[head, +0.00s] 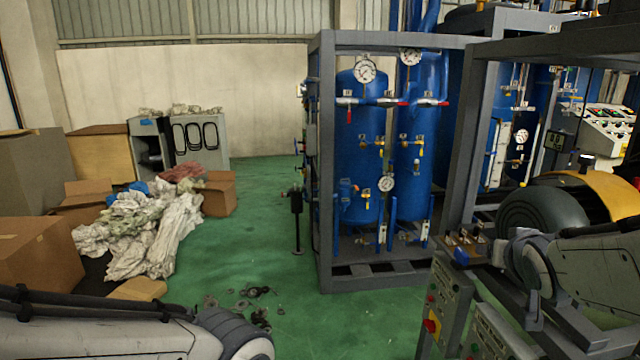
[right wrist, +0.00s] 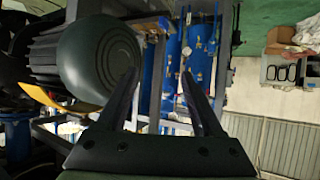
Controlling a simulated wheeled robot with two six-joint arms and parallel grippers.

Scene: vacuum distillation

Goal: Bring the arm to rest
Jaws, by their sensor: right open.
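My right gripper (right wrist: 160,73) shows in the right wrist view with its two dark fingers spread apart and nothing between them. Behind the gap are the blue tanks, seen sideways. In the head view my right arm (head: 600,265) comes in from the right, in front of the dark motor (head: 545,215); its gripper cannot be made out clearly there. My left arm (head: 110,330) lies along the bottom left edge of the head view, with its gripper out of view.
A grey frame (head: 325,170) holds blue tanks (head: 360,150) with gauges and valves. A control panel (head: 445,305) with buttons stands at lower right. Cardboard boxes (head: 35,250) and a heap of pale sheeting (head: 140,235) lie at left. Green floor (head: 260,230) is open between, with small scattered debris (head: 255,292).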

